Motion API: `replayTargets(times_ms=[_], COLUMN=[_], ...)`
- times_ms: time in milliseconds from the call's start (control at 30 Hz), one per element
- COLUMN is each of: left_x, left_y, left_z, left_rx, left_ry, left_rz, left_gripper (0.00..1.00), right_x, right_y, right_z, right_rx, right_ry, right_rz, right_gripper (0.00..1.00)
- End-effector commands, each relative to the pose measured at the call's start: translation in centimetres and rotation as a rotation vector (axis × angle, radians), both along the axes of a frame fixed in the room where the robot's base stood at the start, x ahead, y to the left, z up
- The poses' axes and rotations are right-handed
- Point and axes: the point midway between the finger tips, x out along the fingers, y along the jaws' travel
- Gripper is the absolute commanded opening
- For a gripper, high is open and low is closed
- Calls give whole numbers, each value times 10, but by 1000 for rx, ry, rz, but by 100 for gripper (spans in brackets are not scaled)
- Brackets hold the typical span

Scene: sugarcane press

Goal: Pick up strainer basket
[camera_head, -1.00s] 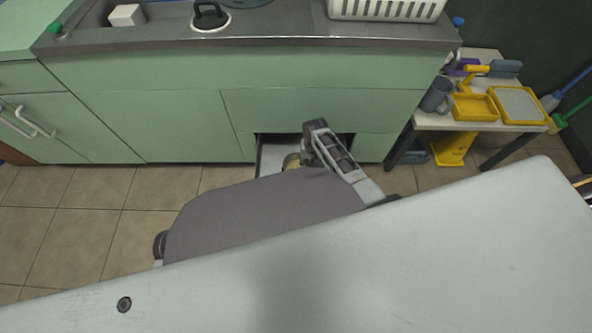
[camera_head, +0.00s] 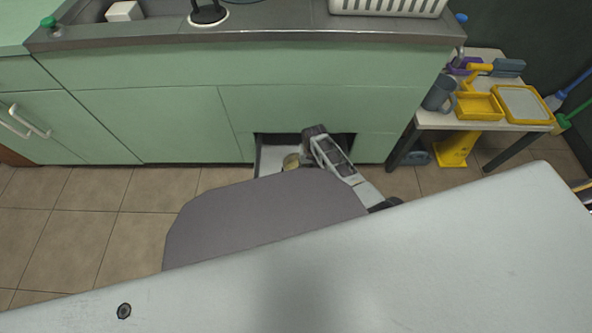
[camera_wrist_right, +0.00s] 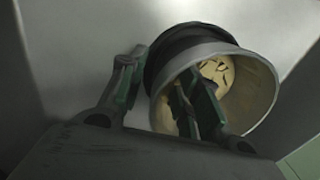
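The strainer basket (camera_wrist_right: 262,89) is a grey, round cup with slotted holes in its pale yellowish bottom. In the right wrist view it lies tilted in an open drawer, its mouth facing the camera. In the head view a small yellowish round part (camera_head: 291,161), likely the basket, shows inside the drawer beside my right arm. My right gripper (camera_wrist_right: 160,97) is open, with one finger outside the basket on the left and the other inside its mouth. A gap shows between the outer finger and the wall. My left gripper is not in view.
The low drawer (camera_head: 270,157) in the green cabinet (camera_head: 160,110) is open, and its walls are close around my right gripper. A sink counter (camera_head: 270,30) is above. A small table (camera_head: 435,122) with yellow trays stands at right. Tiled floor is clear at left.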

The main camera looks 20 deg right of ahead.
Motion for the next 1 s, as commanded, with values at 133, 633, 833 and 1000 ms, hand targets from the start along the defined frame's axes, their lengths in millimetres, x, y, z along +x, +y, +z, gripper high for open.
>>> replayTargets(times_ms=[133, 633, 833, 1000], left_x=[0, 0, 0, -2], left_y=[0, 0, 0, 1], left_z=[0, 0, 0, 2], left_rx=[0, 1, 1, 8], left_ry=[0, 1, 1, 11], left_rz=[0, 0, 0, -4], left_gripper=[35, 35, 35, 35], right_x=[0, 0, 0, 0], right_y=[0, 0, 0, 0], right_z=[0, 0, 1, 4], right_rx=[0, 0, 0, 0], right_ry=[0, 0, -1, -1], right_rz=[0, 0, 0, 0], right_gripper=[33, 0, 0, 0])
